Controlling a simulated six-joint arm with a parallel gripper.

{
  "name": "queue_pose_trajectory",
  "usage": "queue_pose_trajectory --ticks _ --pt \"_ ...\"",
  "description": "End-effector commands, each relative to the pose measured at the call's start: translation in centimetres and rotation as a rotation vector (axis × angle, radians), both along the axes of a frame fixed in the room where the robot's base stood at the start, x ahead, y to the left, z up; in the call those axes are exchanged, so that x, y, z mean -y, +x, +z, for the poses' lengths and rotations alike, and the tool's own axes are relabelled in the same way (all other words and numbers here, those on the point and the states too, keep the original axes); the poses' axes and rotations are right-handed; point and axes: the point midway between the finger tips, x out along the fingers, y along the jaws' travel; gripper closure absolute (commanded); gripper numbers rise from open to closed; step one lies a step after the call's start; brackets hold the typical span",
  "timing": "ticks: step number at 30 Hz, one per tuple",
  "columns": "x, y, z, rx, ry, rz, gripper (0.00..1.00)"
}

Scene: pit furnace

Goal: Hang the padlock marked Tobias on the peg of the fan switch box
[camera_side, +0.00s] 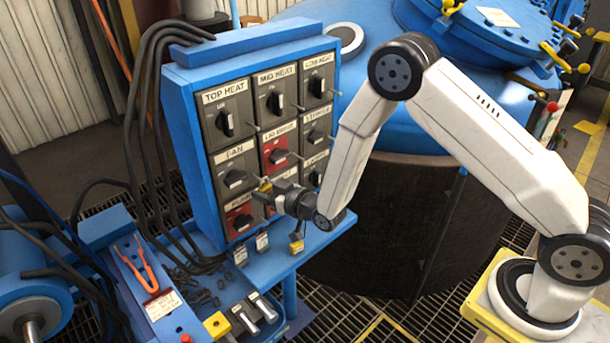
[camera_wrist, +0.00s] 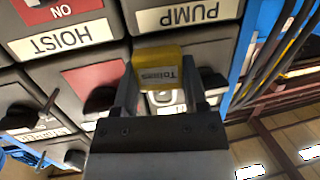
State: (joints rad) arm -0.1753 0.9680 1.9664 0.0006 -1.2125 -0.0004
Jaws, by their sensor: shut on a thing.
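My gripper (camera_side: 266,195) is shut on a yellow padlock (camera_wrist: 158,72), whose label reads Tobias, upside down in the wrist view. The fan switch box (camera_side: 236,172) is in the left column of the panel, middle row, with a FAN label and a dark knob. The padlock is close to its lower right. The fan box's peg is hard to make out beside the gripper. I cannot tell whether the shackle touches it.
The blue panel (camera_side: 190,130) carries several switch boxes, with thin pegs sticking out. Tagged padlocks, one yellow (camera_side: 297,246), are at the shelf below. A dark furnace stands right.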

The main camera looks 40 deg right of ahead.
Motion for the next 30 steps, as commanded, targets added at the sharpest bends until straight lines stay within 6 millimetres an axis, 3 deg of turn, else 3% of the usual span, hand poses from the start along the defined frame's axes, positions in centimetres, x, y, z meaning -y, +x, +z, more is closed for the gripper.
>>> queue_pose_trajectory --ticks 12,30 --pt "0.0 1.4 -0.5 0.001 0.0 -0.001 0.94" --pt "0.0 1.6 -0.5 0.002 0.0 -0.001 0.94"
